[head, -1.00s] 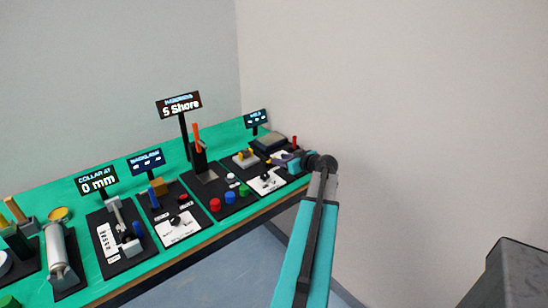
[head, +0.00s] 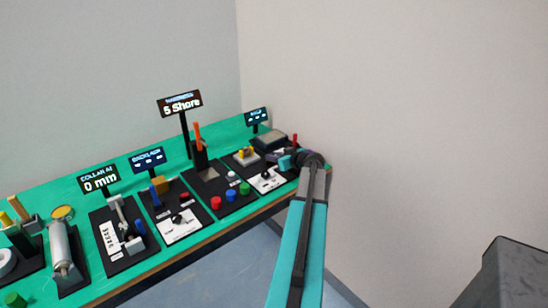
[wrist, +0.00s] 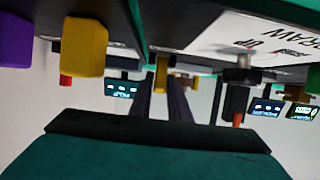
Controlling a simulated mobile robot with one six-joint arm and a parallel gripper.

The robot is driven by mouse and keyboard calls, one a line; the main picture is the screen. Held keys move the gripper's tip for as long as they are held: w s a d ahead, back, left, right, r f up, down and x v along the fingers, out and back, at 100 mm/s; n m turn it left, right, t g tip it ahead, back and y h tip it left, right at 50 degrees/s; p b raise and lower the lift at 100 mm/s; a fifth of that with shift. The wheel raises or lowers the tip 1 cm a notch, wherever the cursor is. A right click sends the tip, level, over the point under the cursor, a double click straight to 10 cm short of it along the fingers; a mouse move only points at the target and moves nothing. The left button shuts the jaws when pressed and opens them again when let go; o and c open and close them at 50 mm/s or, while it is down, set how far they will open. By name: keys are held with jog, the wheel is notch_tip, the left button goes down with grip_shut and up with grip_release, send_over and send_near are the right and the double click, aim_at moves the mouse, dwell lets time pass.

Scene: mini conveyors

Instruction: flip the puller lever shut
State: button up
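The rightmost station's white panel (head: 268,181) carries a small dark lever (head: 265,175), which I take for the puller lever; its setting is too small to read. In the upside-down wrist view the white panel (wrist: 205,38) bears the words UP and DRAW and a grey toggle (wrist: 243,62). My gripper (head: 277,158) is over the back part of this station, behind the panel. In the wrist view my gripper's two dark fingers (wrist: 163,100) stand apart with a gap between them, and they hold nothing. The toggle is to the right of the fingers, not touching.
A yellow block (wrist: 85,45) and a purple block (wrist: 15,40) are close in the wrist view. A hardness tower (head: 199,150) with an orange handle stands to the left. Red, white, blue and green pieces are near it. A wall lies behind the bench.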

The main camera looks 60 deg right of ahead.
grip_shut()
jog(key=shift+s+f+b, duration=0.1)
jog(key=shift+f+b, duration=0.15)
jog(key=shift+b, duration=0.9)
jog(key=t+b, duration=0.1)
jog(key=b, duration=0.4)
jog(key=shift+s, duration=0.1)
jog(key=shift+a, duration=0.1)
jog(key=o, duration=0.5)
grip_release()
jog(key=shift+s, duration=0.15)
jog(key=b+v, duration=0.1)
jog(key=v, duration=0.5)
jog(key=b+v, duration=0.2)
jog(key=v, duration=0.5)
jog(key=shift+s+a+f, duration=0.1)
jog(key=shift+s+a, duration=0.2)
